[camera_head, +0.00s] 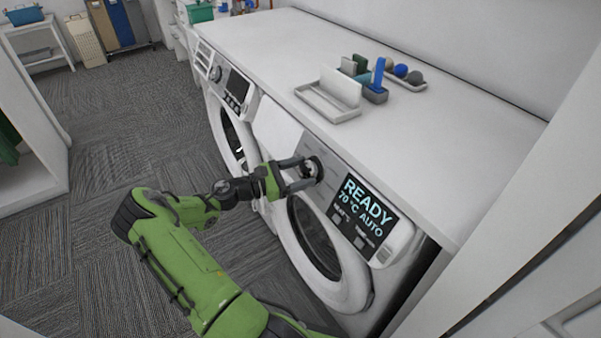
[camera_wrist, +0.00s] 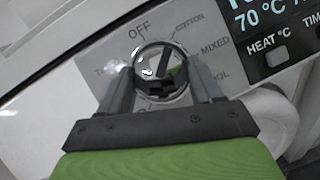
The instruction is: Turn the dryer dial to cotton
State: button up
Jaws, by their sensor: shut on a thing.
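The dryer dial (camera_wrist: 165,58) is a round knob with a shiny rim on the grey panel of the right-hand machine. It also shows in the head view (camera_head: 314,165). My gripper (camera_wrist: 160,78) is shut on the dial, one finger on each side of its rim; in the head view my gripper (camera_head: 303,176) reaches it from the left. Labels OFF (camera_wrist: 139,32), COTTON (camera_wrist: 189,24) and MIXED (camera_wrist: 214,46) ring the dial. A ridge on its face runs roughly upward; I cannot tell exactly which label it points at. The lower labels are partly hidden.
The dryer display (camera_head: 362,212) reads READY, 70 °C AUTO. The round door (camera_head: 348,292) is below it. A washer (camera_head: 230,120) stands to the left. The white countertop (camera_head: 440,140) above holds a tray (camera_head: 325,103) and small items. The carpet floor is open at left.

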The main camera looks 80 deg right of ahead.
dwell(0.3)
jog(key=o, duration=1.1)
jog(key=shift+c, duration=0.2)
jog(key=p+v, duration=0.1)
jog(key=v, duration=1.5)
jog(key=shift+p, duration=0.35)
